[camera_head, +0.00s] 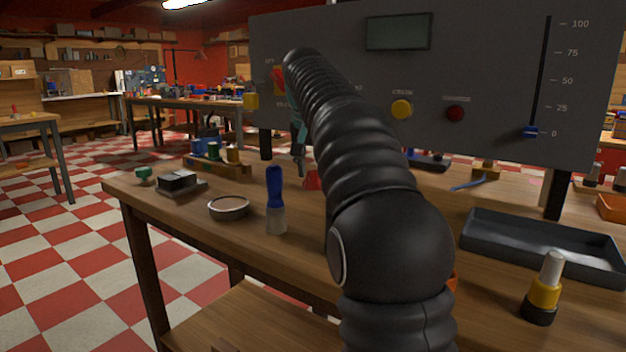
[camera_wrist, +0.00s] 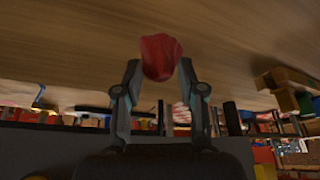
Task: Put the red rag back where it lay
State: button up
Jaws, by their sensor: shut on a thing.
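The red rag (camera_wrist: 160,52) is a crumpled lump between the two fingertips of my gripper (camera_wrist: 159,70) in the wrist view. The fingers are shut on it, one on each side. In the head view a small part of the rag (camera_head: 312,181) shows just left of my arm, close to the wooden tabletop. My gripper (camera_head: 301,165) is mostly hidden behind the arm there. I cannot tell whether the rag touches the table (camera_head: 180,217).
A blue-handled brush (camera_head: 275,200) stands near the rag, with a round dish (camera_head: 229,207) to its left. A dark tray (camera_head: 541,246) and a yellow-black bottle (camera_head: 542,291) are at the right. A grey control panel (camera_head: 500,90) rises behind. Bare wood lies between them.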

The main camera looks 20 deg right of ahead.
notch_tip(320, 180, down, 2)
jog(key=shift+f, duration=0.2)
jog(key=o, duration=1.3)
jog(key=shift+c, duration=0.2)
jog(key=p+v, duration=0.2)
jog(key=v, duration=1)
jog(key=shift+r, duration=0.1)
